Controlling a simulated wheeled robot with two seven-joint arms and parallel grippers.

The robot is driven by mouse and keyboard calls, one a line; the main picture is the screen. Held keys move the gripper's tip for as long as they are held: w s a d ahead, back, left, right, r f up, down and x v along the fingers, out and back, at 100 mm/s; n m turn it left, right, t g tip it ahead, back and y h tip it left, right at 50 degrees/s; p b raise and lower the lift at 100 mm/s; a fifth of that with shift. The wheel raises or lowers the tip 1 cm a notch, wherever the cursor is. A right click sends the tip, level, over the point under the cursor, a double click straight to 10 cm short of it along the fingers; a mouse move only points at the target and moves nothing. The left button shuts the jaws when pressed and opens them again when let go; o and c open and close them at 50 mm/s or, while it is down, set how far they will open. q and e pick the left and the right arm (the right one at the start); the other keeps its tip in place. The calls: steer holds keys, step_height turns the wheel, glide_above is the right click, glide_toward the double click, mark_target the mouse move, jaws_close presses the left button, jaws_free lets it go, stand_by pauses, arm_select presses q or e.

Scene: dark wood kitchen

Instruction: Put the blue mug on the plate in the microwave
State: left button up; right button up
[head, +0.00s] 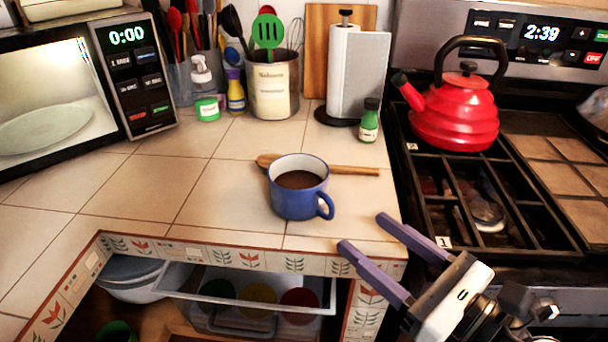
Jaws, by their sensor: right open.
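The blue mug (295,203) stands upright on the tiled counter near its front edge, with dark liquid inside and its handle toward the lower right. My right gripper (362,233) is open and empty, its two purple fingers apart, to the right of the mug and not touching it. The microwave (135,75) is at the left with a lit interior. A pale plate (45,128) lies inside it. I cannot clearly tell whether its door is open. My left gripper is not in the picture.
A wooden spoon (345,170) lies just behind the mug. A small green bottle (368,122), a paper towel holder (357,75) and a utensil crock (273,88) stand farther back. The stove with a red kettle (455,118) is at right. Counter left of the mug is clear.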

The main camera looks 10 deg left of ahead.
mark_target(334, 206)
steer(key=x, duration=0.2)
steer(key=p+x, duration=0.1)
steer(key=shift+w+a+r, duration=0.1)
steer(key=shift+a+r, duration=0.2)
steer(key=shift+a, duration=0.1)
steer(key=shift+w+a+f, duration=0.1)
steer(key=shift+w+a, duration=0.1)
steer(key=x, duration=0.3)
steer(key=p+x, duration=0.1)
steer(key=x, duration=0.1)
steer(key=shift+r, duration=0.4)
steer(key=shift+w+a, duration=0.1)
steer(key=shift+c, duration=0.9)
steer(key=c, duration=1.1)
jaws_close()
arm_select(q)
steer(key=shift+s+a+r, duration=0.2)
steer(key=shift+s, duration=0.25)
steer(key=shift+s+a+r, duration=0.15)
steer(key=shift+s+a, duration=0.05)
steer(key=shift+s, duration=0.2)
